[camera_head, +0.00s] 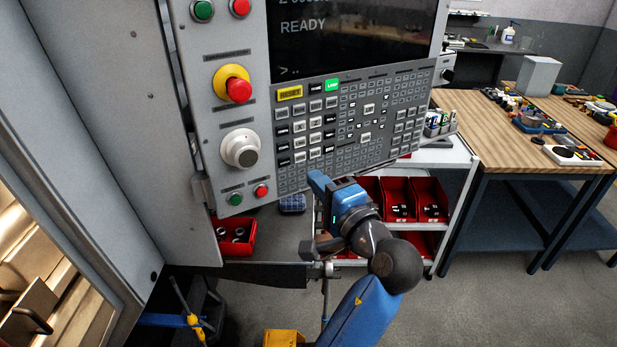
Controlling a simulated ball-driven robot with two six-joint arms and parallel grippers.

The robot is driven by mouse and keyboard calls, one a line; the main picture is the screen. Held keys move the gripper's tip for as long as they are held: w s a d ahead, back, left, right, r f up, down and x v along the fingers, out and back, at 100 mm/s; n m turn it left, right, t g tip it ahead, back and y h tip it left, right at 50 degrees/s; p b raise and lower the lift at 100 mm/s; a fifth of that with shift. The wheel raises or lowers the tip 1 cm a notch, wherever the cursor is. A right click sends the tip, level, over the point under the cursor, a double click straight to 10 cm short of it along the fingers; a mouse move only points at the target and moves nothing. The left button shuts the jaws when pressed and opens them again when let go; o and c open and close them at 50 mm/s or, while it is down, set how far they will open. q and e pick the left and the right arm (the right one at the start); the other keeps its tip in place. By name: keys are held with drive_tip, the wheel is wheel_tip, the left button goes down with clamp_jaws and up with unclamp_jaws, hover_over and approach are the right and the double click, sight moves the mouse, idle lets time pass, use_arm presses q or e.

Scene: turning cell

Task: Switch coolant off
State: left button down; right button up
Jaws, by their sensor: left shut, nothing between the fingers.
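The machine's control panel (300,150) fills the upper middle of the view. It carries a keypad (375,110) with a yellow key (289,93) and a lit green key (333,85). The small key labels are too small to read, so I cannot tell which key is for coolant. A green button (235,199) and a red button (261,191) sit at the panel's lower left. My left gripper (317,178) is shut and empty, just below the keypad's lower edge, pointing up and left. Whether it touches the panel cannot be told. My right gripper is not in view.
The panel also has a red emergency stop (238,90), a grey dial (240,148) and a screen (350,30) reading READY. Red bins (430,200) on a white cart stand behind my left gripper. A wooden workbench (480,120) with tools is at the right.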

use_arm(q)
drive_tip(key=shift+s+d, duration=0.2)
drive_tip(key=shift+s, duration=0.25)
drive_tip(key=shift+s+d, duration=0.1)
drive_tip(key=shift+s, duration=0.05)
idle(0.3)
